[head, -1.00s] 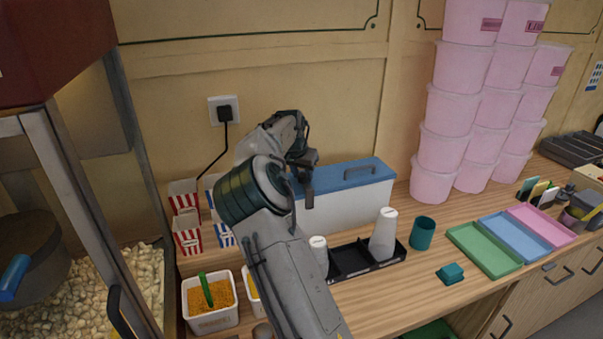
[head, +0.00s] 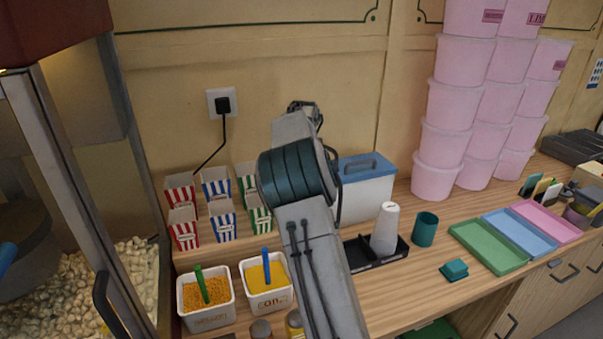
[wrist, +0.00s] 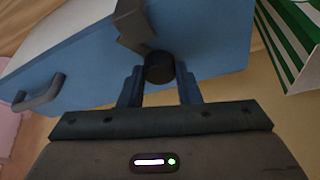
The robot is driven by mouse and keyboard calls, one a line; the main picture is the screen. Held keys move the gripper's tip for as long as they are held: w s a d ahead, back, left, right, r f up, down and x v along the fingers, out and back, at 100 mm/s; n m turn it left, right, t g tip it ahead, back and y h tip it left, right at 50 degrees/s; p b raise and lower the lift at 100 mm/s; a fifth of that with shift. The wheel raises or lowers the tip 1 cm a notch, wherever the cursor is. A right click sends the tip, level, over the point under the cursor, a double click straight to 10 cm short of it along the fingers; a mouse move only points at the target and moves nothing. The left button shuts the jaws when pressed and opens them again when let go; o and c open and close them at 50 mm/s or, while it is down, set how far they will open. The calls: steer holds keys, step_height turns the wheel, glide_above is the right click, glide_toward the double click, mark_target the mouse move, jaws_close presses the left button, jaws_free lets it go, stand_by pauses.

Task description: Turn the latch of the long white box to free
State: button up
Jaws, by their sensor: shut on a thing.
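The long white box (head: 365,202) with a blue lid (head: 355,168) and a grey handle stands against the wall in the head view. My arm hides its left part. In the wrist view its blue lid (wrist: 75,70) fills the upper left, with the handle (wrist: 40,95) at far left. The latch (wrist: 159,67) shows a round black knob and an angular dark grey piece above it. My gripper (wrist: 159,85) has its two fingers on either side of the knob, shut on it. The fingers are hidden behind my arm in the head view.
Striped popcorn boxes (head: 217,190) stand left of my arm; a green-striped one (wrist: 295,40) is close to my gripper in the wrist view. Two tubs (head: 207,300) with scoops, white cups (head: 386,228) in a black tray, and stacked pink tubs (head: 446,145) are nearby.

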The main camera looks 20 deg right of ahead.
steer(key=n+y, duration=0.1)
steer(key=n, duration=0.1)
steer(key=shift+d+n+b, duration=0.2)
steer(key=shift+n+b, duration=0.15)
steer(key=shift+n, duration=0.05)
steer(key=n+y, duration=0.1)
steer(key=n, duration=0.2)
steer(key=shift+d+r+n, duration=0.1)
steer(key=shift+n, duration=0.2)
steer(key=n+y+p, duration=0.1)
steer(key=n, duration=0.2)
steer(key=shift+y, duration=0.3)
steer(key=shift+n+g+y+p, duration=0.5)
steer(key=shift+n+p, duration=0.55)
steer(key=shift+n, duration=0.55)
steer(key=o, duration=1)
